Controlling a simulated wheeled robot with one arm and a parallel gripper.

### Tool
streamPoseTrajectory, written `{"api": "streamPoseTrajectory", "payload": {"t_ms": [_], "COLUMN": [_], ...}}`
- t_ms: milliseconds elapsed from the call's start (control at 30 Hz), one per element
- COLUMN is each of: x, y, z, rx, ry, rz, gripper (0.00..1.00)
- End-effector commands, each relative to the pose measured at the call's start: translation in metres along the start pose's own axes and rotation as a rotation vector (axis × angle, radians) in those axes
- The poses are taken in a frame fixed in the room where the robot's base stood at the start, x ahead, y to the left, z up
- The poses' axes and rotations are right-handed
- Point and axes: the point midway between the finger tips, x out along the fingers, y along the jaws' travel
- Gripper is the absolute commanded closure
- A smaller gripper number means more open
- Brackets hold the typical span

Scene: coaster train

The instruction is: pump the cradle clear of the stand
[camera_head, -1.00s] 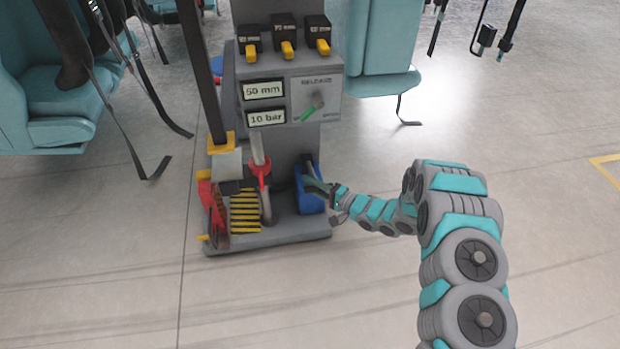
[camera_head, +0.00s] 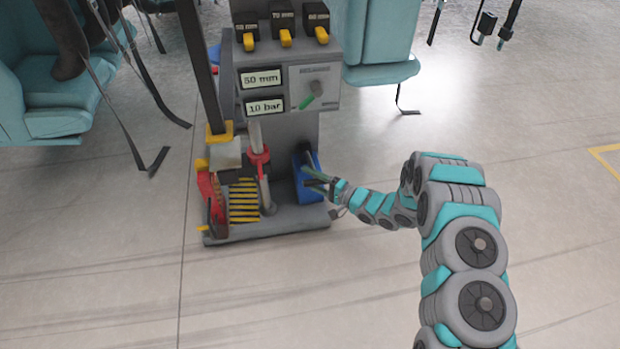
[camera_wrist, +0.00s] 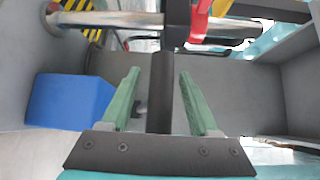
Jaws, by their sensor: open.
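The grey stand (camera_head: 225,236) carries a grey column with two displays reading 50 mm (camera_head: 262,79) and 10 bar (camera_head: 264,106). A red collar (camera_head: 257,155) sits on a pale upright rod beside yellow-black stripes (camera_head: 243,201). I cannot tell which part is the cradle. My gripper (camera_head: 314,178) is open by the blue block (camera_head: 309,196) at the stand's right side. In the wrist view a dark bar (camera_wrist: 161,85) runs between the open green fingers of my gripper (camera_wrist: 160,72), with gaps on both sides. The blue block (camera_wrist: 72,100) lies left of the fingers.
A release dial (camera_head: 316,88) with a green pointer and several yellow levers (camera_head: 285,40) are on the column. A dark post (camera_head: 200,65) rises at its left. Teal seats (camera_head: 50,95) with hanging straps stand behind. The floor in front is clear.

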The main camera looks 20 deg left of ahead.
Motion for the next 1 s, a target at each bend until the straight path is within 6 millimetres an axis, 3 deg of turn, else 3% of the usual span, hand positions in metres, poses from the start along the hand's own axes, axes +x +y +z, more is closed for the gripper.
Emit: {"api": "streamPoseTrajectory", "payload": {"t_ms": [533, 1000], "x": [-0.069, -0.077], "y": [0.001, 0.0], "z": [-0.001, 0.0], "rx": [0.002, 0.001], "ry": [0.003, 0.001], "rz": [0.0, 0.0], "gripper": [0.38, 0.38]}}
